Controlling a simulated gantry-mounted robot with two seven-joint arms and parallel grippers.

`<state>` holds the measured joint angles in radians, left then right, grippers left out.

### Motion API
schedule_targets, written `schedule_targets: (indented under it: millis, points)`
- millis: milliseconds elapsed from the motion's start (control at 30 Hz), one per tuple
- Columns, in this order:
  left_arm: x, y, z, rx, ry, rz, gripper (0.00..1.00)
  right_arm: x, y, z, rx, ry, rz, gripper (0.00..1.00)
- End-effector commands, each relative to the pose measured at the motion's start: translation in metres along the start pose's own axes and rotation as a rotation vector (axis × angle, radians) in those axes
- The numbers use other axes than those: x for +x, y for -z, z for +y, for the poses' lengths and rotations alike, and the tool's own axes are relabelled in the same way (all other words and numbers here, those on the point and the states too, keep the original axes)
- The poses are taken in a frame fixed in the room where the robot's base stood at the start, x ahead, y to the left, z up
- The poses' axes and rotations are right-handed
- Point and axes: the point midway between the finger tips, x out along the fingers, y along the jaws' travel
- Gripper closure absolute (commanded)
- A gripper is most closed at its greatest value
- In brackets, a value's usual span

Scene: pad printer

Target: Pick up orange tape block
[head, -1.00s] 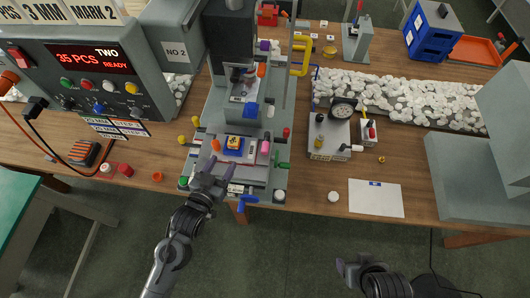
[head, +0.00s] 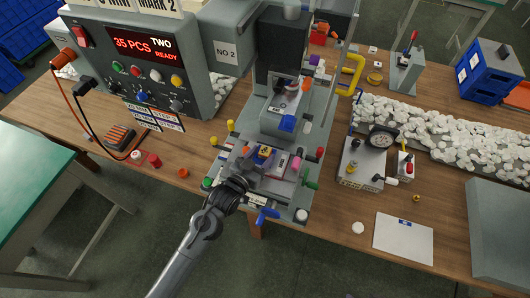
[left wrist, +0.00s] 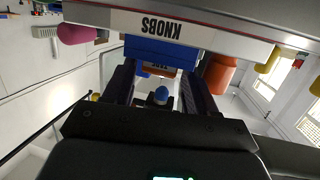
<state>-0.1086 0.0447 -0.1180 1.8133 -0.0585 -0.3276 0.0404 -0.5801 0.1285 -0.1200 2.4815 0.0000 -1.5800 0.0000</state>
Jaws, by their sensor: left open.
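A small block with orange-yellow and blue faces (head: 265,152) sits on the front tray of the pad printer. My left gripper (head: 250,172) reaches in from the front edge of the tray, close to the block. In the left wrist view the open left gripper (left wrist: 160,82) has one dark finger to each side of the block's line. Contact cannot be told. My right gripper is out of view.
An orange knob (head: 246,150) stands left of the block, and a pink piece (head: 296,163) lies to its right. The left wrist view shows an orange cylinder (left wrist: 218,73) beside the right finger and a "KNOBS" label (left wrist: 160,25). The printer column (head: 285,60) rises behind.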

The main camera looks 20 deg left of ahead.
Motion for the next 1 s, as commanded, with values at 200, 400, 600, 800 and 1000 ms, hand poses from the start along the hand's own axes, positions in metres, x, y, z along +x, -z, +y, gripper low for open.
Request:
schedule_targets:
  millis: [200,400,600,800,1000]
  points:
    - [0.025,0.0,-0.001,0.0,0.002,-0.001,0.43,0.002,-0.001,0.0,0.001,0.0,-0.001,0.33]
    - [0.029,-0.002,-0.001,0.001,0.002,-0.005,0.43,0.002,-0.001,-0.001,0.006,0.004,-0.002,0.33]
    - [0.029,-0.004,-0.002,0.001,0.003,-0.009,0.57,0.002,-0.001,-0.003,0.01,0.008,-0.001,0.33]
    - [0.029,-0.005,-0.002,0.001,0.005,-0.013,0.87,0.002,-0.001,-0.003,0.011,0.009,-0.001,0.33]
    - [0.028,-0.006,-0.003,0.001,0.006,-0.015,1.0,0.002,-0.001,-0.003,0.011,0.009,-0.001,0.33]
